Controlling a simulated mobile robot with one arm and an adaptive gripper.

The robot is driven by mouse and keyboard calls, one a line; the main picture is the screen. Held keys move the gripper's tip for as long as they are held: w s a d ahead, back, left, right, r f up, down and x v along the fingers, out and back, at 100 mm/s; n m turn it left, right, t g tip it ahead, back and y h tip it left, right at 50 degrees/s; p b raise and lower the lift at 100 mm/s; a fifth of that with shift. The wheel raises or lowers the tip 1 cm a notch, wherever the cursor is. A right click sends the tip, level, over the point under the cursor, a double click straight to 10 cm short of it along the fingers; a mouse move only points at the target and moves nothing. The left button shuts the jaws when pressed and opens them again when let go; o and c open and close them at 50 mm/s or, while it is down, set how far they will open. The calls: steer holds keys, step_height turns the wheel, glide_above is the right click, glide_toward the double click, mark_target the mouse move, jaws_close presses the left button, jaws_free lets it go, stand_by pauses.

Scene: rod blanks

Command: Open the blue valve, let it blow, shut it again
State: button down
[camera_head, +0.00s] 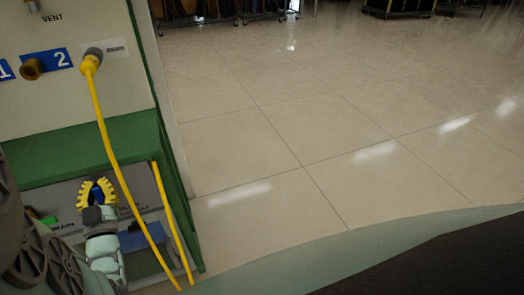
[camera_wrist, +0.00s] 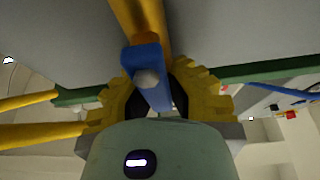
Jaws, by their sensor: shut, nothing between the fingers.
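The blue valve shows in the wrist view as a blue lever (camera_wrist: 148,76) with a round grey bolt head, below an orange-yellow pipe (camera_wrist: 140,18). My gripper (camera_head: 97,184) has yellow ribbed fingers and is at the lower left of the head view, in front of the lower grey panel. Its fingers are shut with nothing held. In the wrist view the lever overlaps the gap between the fingers, and their tips are hidden behind it. In the head view a little blue shows inside the finger ring. Whether lever and fingers touch, I cannot tell.
A cabinet panel (camera_head: 100,120) has a VENT label, a brass port (camera_head: 32,68) and numbered blue plates. A yellow hose (camera_head: 112,150) hangs from its fitting past my gripper's right side. A second yellow line (camera_head: 170,220) runs beside it. Tiled floor (camera_head: 330,120) to the right is clear.

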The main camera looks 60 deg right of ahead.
steer(key=shift+a+n+y, duration=0.15)
steer(key=shift+n+y, duration=0.25)
steer(key=shift+n, duration=0.1)
steer(key=c, duration=1.7)
jaws_free()
steer(key=shift+o, duration=1.4)
steer(key=shift+a+f, duration=0.1)
steer(key=o, duration=0.5)
steer(key=v, duration=1.2)
steer(key=shift+f, duration=0.1)
